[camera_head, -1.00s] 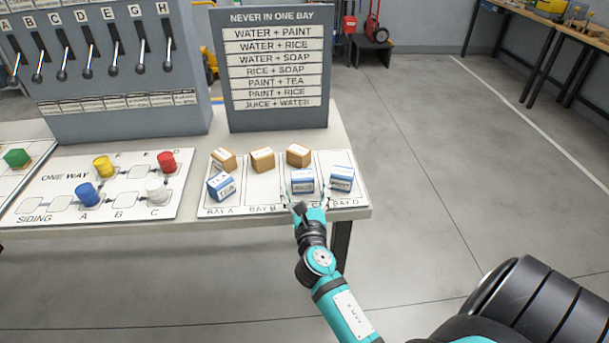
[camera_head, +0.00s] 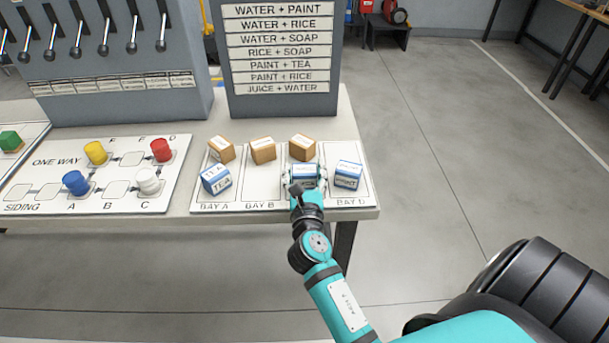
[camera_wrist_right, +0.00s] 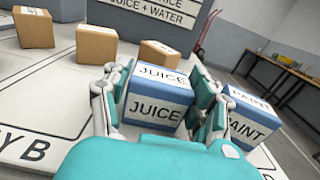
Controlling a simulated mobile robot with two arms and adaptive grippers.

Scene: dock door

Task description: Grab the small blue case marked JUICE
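The small blue-and-white case marked JUICE (camera_wrist_right: 157,98) stands upright in the bay left of BAY D. In the head view the JUICE case (camera_head: 304,172) is partly hidden by my right gripper (camera_head: 306,180). In the right wrist view the fingers of my right gripper (camera_wrist_right: 158,100) stand spread on either side of the case, very close to its sides. I cannot tell whether both pads touch it. The case rests on the board, not lifted. My left gripper is not in view.
A blue-and-white PAINT case (camera_head: 347,175) stands close to the right of the JUICE case. A TEA case (camera_head: 216,178) stands in BAY A. Brown boxes (camera_head: 263,150) stand behind. The sign board (camera_head: 281,100) rises at the back. BAY B's front is clear.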

